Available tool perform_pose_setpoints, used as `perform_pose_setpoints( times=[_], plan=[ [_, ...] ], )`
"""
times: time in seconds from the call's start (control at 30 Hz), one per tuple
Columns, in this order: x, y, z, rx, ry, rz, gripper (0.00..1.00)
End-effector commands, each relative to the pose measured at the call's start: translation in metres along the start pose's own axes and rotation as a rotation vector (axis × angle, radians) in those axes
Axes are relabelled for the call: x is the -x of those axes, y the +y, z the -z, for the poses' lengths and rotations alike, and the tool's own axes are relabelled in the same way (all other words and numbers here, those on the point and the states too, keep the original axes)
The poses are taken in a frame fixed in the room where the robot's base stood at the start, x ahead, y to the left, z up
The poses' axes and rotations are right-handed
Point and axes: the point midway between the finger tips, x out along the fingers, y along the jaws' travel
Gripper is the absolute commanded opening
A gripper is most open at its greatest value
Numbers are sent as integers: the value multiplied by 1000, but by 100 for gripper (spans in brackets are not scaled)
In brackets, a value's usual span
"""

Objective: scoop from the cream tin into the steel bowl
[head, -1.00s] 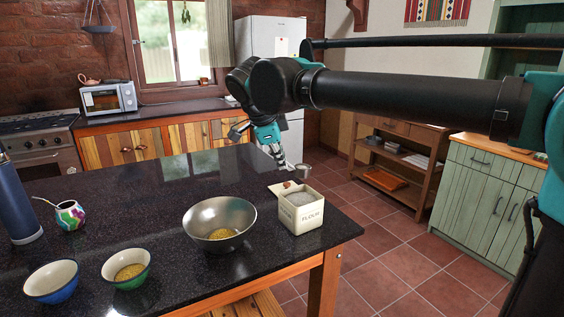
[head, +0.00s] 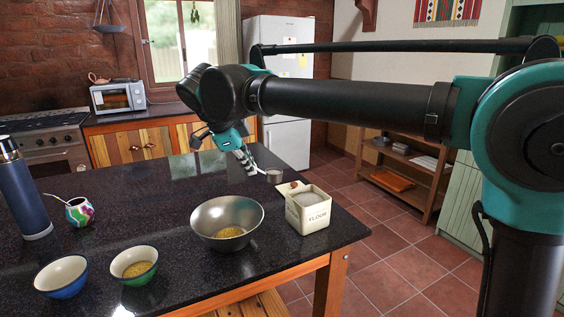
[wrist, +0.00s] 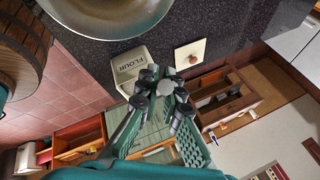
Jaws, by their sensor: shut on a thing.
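The cream tin (head: 311,217), marked FLOUR and filled with white powder, stands open near the table's right edge; it also shows in the wrist view (wrist: 128,66). The steel bowl (head: 206,216) stands left of it with yellowish grains inside; its rim shows at the top of the wrist view (wrist: 140,28). My gripper (head: 249,164) is shut on the handle of a small metal scoop (head: 274,175). It holds the scoop behind the tin and bowl, apart from both. I cannot tell what is in the scoop.
The tin's lid (wrist: 190,54) with a wooden knob lies flat behind the tin. A green bowl (head: 137,276) of yellowish grains, a blue bowl (head: 62,289), a painted gourd cup (head: 79,211) and a blue flask (head: 20,195) stand at the left.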

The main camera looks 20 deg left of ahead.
Motion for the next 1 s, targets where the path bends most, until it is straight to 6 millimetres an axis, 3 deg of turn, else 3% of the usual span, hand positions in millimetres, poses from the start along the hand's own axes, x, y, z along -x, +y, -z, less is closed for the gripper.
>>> perform_pose_setpoints(
  times=[0.03,0.2,0.4,0.63,1.0],
  plan=[
    [8,6,-25,10,2,5,0],
    [30,32,-92,16,26,18,0],
    [49,64,-148,16,47,36,0],
    [58,82,-172,12,56,45,0],
    [56,77,-162,-21,-42,-13,0]
  ],
)
